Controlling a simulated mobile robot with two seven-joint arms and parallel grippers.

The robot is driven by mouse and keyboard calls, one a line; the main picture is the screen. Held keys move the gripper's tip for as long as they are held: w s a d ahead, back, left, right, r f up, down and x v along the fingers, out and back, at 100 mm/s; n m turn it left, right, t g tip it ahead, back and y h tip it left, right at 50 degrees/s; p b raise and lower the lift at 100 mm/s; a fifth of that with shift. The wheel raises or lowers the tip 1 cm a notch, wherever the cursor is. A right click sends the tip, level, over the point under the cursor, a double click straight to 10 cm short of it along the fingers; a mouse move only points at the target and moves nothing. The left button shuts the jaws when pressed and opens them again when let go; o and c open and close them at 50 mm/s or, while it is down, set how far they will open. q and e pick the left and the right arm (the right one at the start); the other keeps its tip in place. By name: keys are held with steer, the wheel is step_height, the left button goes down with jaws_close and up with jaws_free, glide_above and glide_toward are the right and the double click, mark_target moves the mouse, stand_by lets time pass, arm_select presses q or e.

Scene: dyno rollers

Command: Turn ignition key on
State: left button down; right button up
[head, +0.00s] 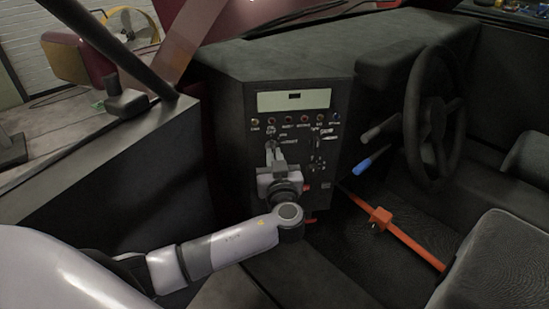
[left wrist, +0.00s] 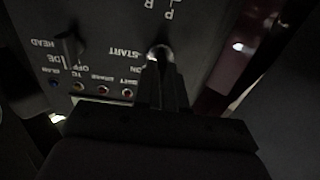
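The ignition switch (left wrist: 157,52) is on the dark dashboard panel, beside upside-down START and ON labels in the left wrist view. A shiny bit of metal shows there; the key itself is mostly hidden by the fingers. My left gripper (head: 271,147) reaches the panel in the head view. In the left wrist view its fingers (left wrist: 160,62) are close together at the switch and appear shut on the key. How far the key is turned cannot be told. My right gripper is in neither view.
The dashboard panel (head: 233,112) carries a pale display (head: 294,99) and a row of small coloured lights. A dark knob (left wrist: 68,43) sits beside the switch. A steering wheel (head: 432,118), a blue-tipped lever (head: 362,167) and an orange bar (head: 410,243) are to the right.

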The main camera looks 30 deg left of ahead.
arm_select(q)
steer(key=shift+f, duration=0.1)
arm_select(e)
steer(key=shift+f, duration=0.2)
arm_select(q)
steer(key=m+b, duration=0.2)
steer(key=m, duration=0.6)
steer(key=shift+m+b, duration=0.4)
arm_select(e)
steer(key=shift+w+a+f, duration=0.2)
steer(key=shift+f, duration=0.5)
arm_select(q)
steer(key=c, duration=1.2)
jaws_free()
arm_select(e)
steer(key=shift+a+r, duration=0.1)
